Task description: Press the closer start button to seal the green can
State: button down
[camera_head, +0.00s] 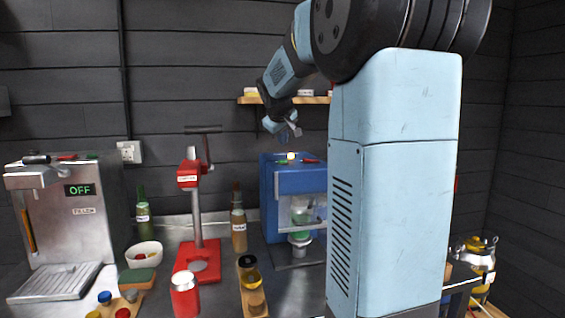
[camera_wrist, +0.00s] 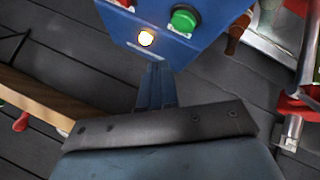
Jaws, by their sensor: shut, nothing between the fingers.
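The blue closer machine (camera_head: 294,182) stands on the counter, partly hidden on its right by my body. A can with a green band (camera_head: 300,239) sits in its lower opening, partly blurred. In the wrist view the closer's blue panel (camera_wrist: 170,60) carries a green button (camera_wrist: 185,18) and a small glowing yellow-white light (camera_wrist: 146,38); the light also shows on top of the closer in the head view (camera_head: 291,156). My gripper (camera_head: 297,132) is above the closer, fingers shut and empty. In the wrist view its fingertips (camera_wrist: 156,68) point at the panel just below the light; contact cannot be told.
A red hand press (camera_head: 198,255) stands left of the closer, with a brown bottle (camera_head: 238,230) between them. A steel filler machine (camera_head: 70,225) with an OFF display is at far left. A red can (camera_head: 184,295) stands in front. A wooden shelf (camera_head: 250,99) is on the wall behind.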

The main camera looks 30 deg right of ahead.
jog(key=shift+r, duration=0.9)
jog(key=s+a+f+y, duration=0.1)
jog(key=s+a+f, duration=0.4)
jog(key=s, duration=0.6)
jog(key=s+a+f+m+g+y, duration=0.1)
jog(key=s+a+f+y, duration=0.1)
jog(key=s+a+f, duration=0.3)
jog(key=s+a+f+m+g+y, duration=0.1)
jog(key=s+a+f, duration=0.5)
jog(key=s, duration=1.1)
jog(key=a+y, duration=0.1)
jog(key=a, duration=0.3)
jog(key=shift+s+a, duration=0.15)
jog(key=shift+a, duration=0.1)
jog(key=c, duration=1.8)
grip_release()
jog(key=shift+f, duration=0.1)
